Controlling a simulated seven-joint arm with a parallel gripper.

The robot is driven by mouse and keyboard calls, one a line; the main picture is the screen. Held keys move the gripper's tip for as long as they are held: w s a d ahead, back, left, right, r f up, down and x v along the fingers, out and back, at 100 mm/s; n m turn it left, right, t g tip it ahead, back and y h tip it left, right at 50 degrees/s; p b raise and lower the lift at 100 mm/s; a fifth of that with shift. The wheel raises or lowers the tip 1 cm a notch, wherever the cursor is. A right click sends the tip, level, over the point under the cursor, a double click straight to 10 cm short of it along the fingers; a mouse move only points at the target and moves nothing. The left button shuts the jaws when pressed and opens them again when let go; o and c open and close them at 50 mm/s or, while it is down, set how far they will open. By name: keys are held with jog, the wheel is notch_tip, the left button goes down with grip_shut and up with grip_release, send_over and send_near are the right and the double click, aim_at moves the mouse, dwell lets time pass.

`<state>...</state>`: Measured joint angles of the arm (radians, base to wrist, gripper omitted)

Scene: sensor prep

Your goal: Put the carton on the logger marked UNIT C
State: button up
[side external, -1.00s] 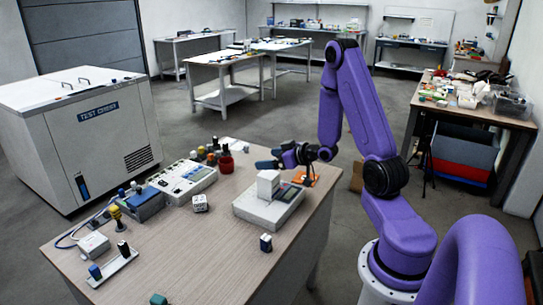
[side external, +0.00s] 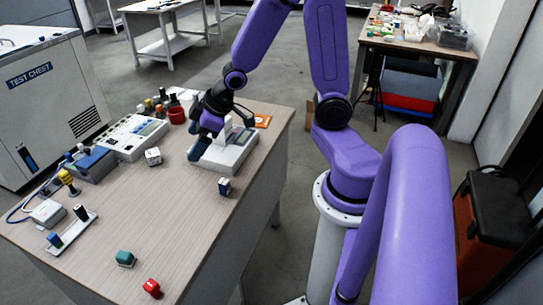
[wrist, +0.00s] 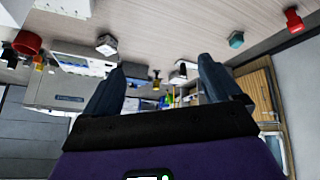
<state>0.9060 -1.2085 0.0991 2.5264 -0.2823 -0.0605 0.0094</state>
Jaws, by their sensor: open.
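A white logger (side external: 236,157) with a dark display lies near the table's far right edge in the side view. A second, longer white logger (side external: 130,137) stands to the left. I cannot read any unit marking.
A red cup (side external: 177,115) and several small bottles stand behind the second logger.

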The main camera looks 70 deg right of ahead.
jog(key=s+a+r+n+g+h, duration=0.1)
jog(key=s+a+r+n+g, duration=0.1)
jog(key=s, duration=0.9)
jog(key=s+a+r+n+g, duration=0.3)
jog(key=s+a+n+g, duration=0.1)
jog(key=s, duration=0.7)
jog(key=shift+s+h, duration=0.15)
jog(key=shift+h, duration=0.25)
